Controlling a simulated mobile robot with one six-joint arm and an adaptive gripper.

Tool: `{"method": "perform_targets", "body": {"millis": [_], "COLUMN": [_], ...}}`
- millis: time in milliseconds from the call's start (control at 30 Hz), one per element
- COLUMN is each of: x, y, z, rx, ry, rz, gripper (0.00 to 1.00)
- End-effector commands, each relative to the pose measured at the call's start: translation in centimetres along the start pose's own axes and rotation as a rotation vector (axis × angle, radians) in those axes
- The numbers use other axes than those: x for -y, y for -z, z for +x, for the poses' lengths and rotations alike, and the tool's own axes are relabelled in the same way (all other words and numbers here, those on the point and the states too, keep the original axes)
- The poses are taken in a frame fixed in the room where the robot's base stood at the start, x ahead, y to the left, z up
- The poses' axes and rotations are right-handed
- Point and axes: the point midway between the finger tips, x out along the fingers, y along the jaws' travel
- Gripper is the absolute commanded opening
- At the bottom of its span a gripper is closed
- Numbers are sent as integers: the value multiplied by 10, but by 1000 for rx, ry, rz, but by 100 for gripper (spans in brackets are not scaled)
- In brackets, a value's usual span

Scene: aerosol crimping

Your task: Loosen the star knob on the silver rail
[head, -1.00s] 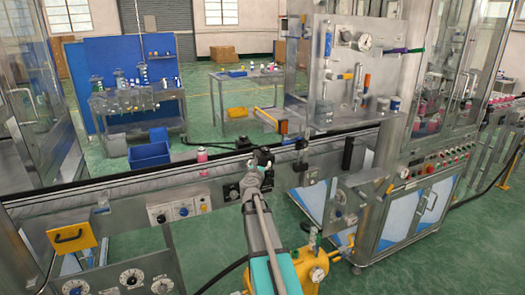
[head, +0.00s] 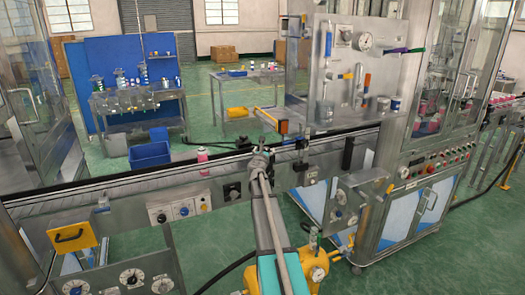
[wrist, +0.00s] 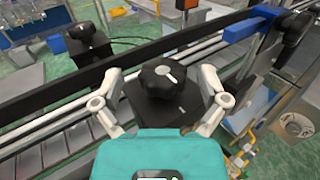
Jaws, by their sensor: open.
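The black star knob (wrist: 163,79) has a white mark on its top and sits on a black block beside the silver rail (wrist: 45,138) in the wrist view. My gripper (wrist: 162,73) is open, with one finger on each side of the knob. Gaps show between the fingers and the knob, so it is not gripped. In the head view my gripper (head: 258,164) is over the rail (head: 130,183) near the middle, and I cannot make out the knob clearly there.
A pink can (head: 202,154) stands on the conveyor left of my gripper. A black bracket (head: 301,150) stands on the rail to the right. A panel with a gauge (head: 365,42) rises behind it. A yellow tank (head: 290,272) is below my arm.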

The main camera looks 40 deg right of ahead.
Motion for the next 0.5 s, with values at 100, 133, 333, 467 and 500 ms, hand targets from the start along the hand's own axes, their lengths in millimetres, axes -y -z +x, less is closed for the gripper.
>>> {"method": "perform_targets", "body": {"millis": [100,133,333,467,500], "x": [0,0,0,1,1], "y": [0,0,0,0,0], "z": [12,13,17,17,16], "rx": [0,0,0,0,0], "ry": [1,1,0,0,0], "rz": [0,0,0,0,0], "gripper": [93,93,93,93,93]}}
